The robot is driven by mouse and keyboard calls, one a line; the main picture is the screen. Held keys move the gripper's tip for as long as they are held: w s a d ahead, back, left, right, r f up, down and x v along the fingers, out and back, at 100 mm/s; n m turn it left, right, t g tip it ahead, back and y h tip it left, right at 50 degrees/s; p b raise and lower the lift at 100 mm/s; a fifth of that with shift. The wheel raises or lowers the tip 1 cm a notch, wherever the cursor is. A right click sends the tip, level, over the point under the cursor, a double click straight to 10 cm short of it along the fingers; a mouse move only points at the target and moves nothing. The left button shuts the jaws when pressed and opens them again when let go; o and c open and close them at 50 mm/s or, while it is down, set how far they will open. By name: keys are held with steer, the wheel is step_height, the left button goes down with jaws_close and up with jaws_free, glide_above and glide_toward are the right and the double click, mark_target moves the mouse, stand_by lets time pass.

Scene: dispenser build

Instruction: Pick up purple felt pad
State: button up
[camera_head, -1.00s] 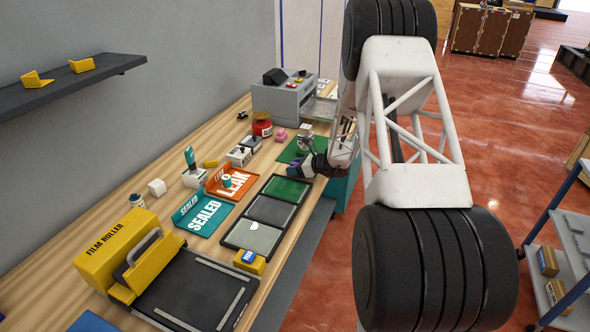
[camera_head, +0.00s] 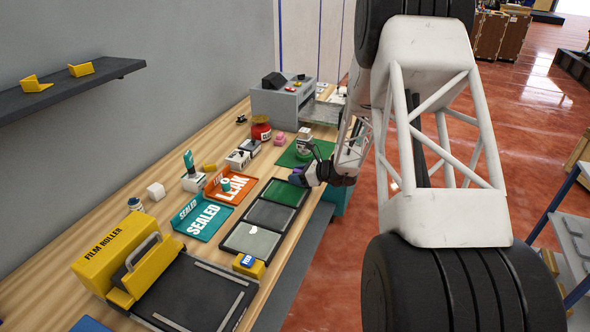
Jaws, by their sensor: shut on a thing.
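My gripper (camera_head: 301,176) is small and partly hidden at the right edge of the workbench, just beyond the far end of a sectioned black tray. It is shut on a small purple piece, the purple felt pad (camera_head: 296,171), which shows at its fingertips. The pad is mostly covered by the dark fingers, and its exact height above the bench cannot be told. A green mat (camera_head: 287,158) lies just beyond, with a small white and green container (camera_head: 304,147) standing on it.
The black tray (camera_head: 246,226) has green, dark and grey sections. An orange LEAK tray (camera_head: 220,195) and a teal SEALED tray (camera_head: 186,224) lie left of it. A yellow film roller (camera_head: 116,245) stands in front. A grey machine (camera_head: 277,103) and red jar (camera_head: 261,131) stand behind.

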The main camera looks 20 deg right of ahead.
steer(key=shift+s+a+r, duration=0.1)
steer(key=shift+s+a, duration=0.2)
steer(key=shift+s, duration=0.95)
steer(key=shift+s+a+r, duration=0.15)
steer(key=shift+s+a, duration=0.1)
steer(key=shift+s, duration=1)
steer(key=shift+s+a+r, duration=0.1)
steer(key=shift+s+a, duration=0.2)
steer(key=shift+s, duration=0.95)
steer(key=shift+w, duration=0.1)
